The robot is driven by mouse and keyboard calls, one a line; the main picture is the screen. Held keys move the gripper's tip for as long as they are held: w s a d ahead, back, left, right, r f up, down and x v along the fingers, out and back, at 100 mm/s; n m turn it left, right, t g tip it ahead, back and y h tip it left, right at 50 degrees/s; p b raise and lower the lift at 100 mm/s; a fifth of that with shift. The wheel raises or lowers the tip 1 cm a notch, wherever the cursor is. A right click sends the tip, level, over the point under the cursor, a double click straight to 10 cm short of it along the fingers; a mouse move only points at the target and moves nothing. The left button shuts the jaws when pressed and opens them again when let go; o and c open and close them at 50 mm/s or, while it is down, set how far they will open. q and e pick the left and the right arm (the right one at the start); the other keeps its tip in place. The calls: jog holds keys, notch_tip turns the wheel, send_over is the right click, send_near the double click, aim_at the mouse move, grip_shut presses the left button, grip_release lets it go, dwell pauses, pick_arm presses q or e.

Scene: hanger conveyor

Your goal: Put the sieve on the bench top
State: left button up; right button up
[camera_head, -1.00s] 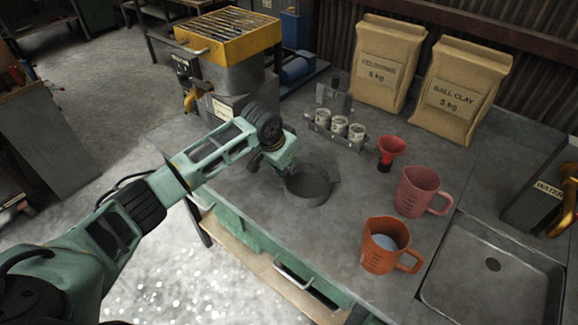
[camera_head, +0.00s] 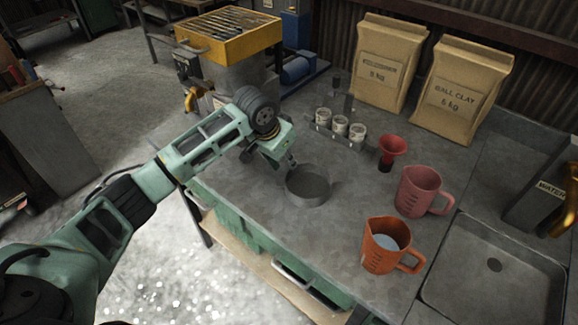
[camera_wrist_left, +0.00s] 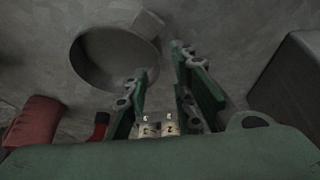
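The sieve (camera_head: 308,187) is a grey round pan sitting on the bench top (camera_head: 250,212), near its front edge. In the left wrist view the sieve (camera_wrist_left: 90,80) is at the upper left, with a small tab on its rim. My left gripper (camera_head: 289,161) is just beyond the sieve's left side in the head view. In the wrist view the two green fingers of my left gripper (camera_wrist_left: 161,62) are apart, with bare bench between the tips. The left finger is close to the rim; I cannot tell whether it touches. My right gripper is not in view.
An orange jug (camera_head: 380,258), a pink jug (camera_head: 412,192) and a red funnel (camera_head: 391,150) stand right of the sieve. A rack with small jars (camera_head: 340,126) and two clay bags (camera_head: 462,90) are behind. The sink (camera_head: 495,285) is at right.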

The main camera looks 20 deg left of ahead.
pick_arm(q)
jog(key=v, duration=0.7)
jog(key=shift+r+b, duration=0.2)
jog(key=shift+b, duration=0.1)
jog(key=shift+s, duration=0.1)
